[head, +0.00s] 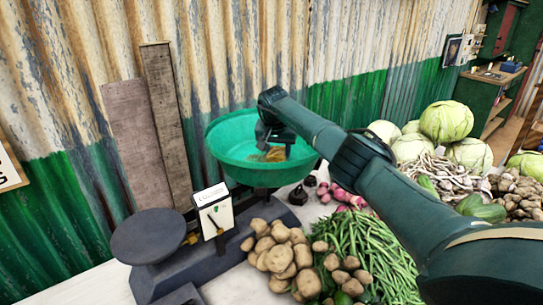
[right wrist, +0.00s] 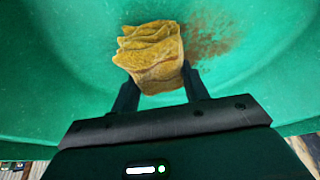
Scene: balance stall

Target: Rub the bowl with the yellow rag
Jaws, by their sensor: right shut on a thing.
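The green bowl (head: 228,135) sits on the balance scale (head: 215,240) in front of the corrugated wall. My right gripper (head: 275,140) reaches into the bowl from above. In the right wrist view it is shut on the folded yellow rag (right wrist: 152,55), which bunches up between the fingers (right wrist: 160,92). The rag also shows as a small yellow patch in the head view (head: 274,155). A brown dirt smudge (right wrist: 210,40) lies on the green bowl surface (right wrist: 260,60) just right of the rag. Whether the rag touches the bowl is hard to tell. My left gripper is not in view.
A dark round pan (head: 152,235) is on the scale's left side. Potatoes (head: 280,250), green beans (head: 360,240) and radishes (head: 345,193) lie right of the scale, under my right arm. Cabbages (head: 450,122) are piled farther right. Wooden boards (head: 165,120) lean on the wall.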

